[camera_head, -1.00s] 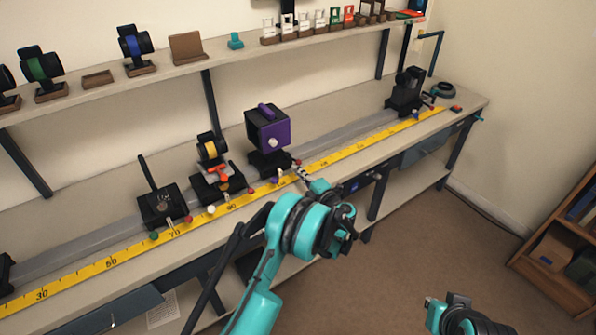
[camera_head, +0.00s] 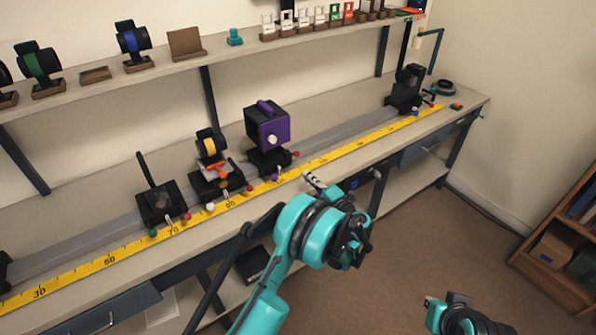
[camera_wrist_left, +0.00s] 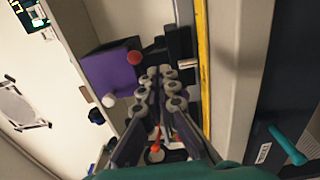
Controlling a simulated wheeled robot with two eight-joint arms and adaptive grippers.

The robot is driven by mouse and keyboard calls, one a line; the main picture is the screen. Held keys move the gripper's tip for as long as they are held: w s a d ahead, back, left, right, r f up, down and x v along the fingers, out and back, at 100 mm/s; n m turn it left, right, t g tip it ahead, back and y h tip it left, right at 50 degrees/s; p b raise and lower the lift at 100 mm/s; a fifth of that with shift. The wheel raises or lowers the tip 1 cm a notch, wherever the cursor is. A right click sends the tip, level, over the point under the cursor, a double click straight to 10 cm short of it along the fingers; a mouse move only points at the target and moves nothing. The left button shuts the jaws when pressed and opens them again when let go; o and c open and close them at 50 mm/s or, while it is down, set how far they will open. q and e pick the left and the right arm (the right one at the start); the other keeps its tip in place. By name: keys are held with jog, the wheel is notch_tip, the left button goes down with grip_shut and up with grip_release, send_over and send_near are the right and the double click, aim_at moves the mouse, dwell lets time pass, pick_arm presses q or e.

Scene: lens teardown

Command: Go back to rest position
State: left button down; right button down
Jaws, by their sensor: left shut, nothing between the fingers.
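My left gripper (camera_head: 312,181) is above the front edge of the bench, just in front of the yellow scale and to the right of the purple box. In the left wrist view its two fingers (camera_wrist_left: 164,88) lie close together, shut with nothing between them. The purple box (camera_head: 267,127) stands on a black carrier on the rail, apart from the gripper; it also shows in the left wrist view (camera_wrist_left: 112,75).
The bench rail (camera_head: 330,132) carries a yellow-ringed lens mount (camera_head: 209,145), a black mount (camera_head: 160,203) and a black unit (camera_head: 406,90) at the far end. A yellow scale (camera_head: 347,152) runs along the front. A shelf (camera_head: 215,61) above holds lenses and slides.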

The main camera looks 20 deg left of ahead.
pick_arm(q)
jog(key=shift+s+d, duration=0.3)
jog(key=shift+d, duration=0.1)
